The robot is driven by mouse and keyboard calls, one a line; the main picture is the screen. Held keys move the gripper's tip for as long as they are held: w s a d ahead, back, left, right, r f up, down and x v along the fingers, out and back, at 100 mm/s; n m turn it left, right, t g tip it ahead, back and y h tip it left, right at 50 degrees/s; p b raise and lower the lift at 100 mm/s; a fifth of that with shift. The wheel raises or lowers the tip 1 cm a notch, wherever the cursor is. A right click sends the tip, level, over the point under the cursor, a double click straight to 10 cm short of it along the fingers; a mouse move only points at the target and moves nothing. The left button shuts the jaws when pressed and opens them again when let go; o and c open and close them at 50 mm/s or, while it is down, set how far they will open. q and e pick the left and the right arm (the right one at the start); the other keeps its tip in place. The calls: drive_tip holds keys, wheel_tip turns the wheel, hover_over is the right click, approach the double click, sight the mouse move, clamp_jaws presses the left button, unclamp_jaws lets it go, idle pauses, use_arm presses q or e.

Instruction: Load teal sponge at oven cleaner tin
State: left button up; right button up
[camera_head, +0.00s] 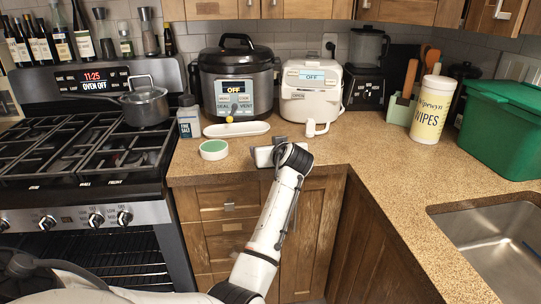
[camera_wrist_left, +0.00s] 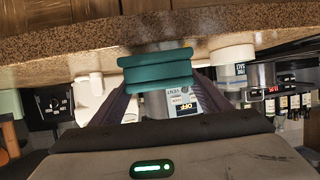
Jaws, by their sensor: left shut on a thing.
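The teal sponge (camera_wrist_left: 155,68) is a ribbed teal block between the fingers of my left gripper (camera_wrist_left: 155,90) in the left wrist view, which looks upside down. In the head view my left gripper (camera_head: 265,154) is over the counter's front edge, and the sponge cannot be made out there. A low round white tin with a green top (camera_head: 213,149), likely the oven cleaner tin, stands on the counter left of the gripper, apart from it. A white round thing, likely this tin, shows in the left wrist view (camera_wrist_left: 232,55). My right gripper is not in view.
A white oblong dish (camera_head: 237,129) and a salt container (camera_head: 189,117) stand behind the tin. A pressure cooker (camera_head: 236,78) and a white rice cooker (camera_head: 311,90) stand behind. The stove (camera_head: 85,150) is left. The counter (camera_head: 370,150) right of the gripper is clear.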

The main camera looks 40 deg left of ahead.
use_arm(q)
wheel_tip(320, 180, up, 8)
drive_tip(key=shift+a+f, duration=0.1)
drive_tip(key=shift+a, duration=0.05)
drive_tip(key=s+a+p, duration=0.3)
drive_tip(key=a, duration=0.6)
drive_tip(key=p, duration=0.1)
hover_over(214, 146)
wheel_tip(214, 146, down, 6)
drive_tip(key=b, duration=0.5)
drive_tip(key=shift+s+r, duration=0.1)
drive_tip(key=shift+r, duration=0.15)
drive_tip(key=shift+d+f+b, duration=0.1)
drive_tip(key=shift+f+b, duration=0.35)
drive_tip(key=shift+f, duration=0.2)
idle(0.6)
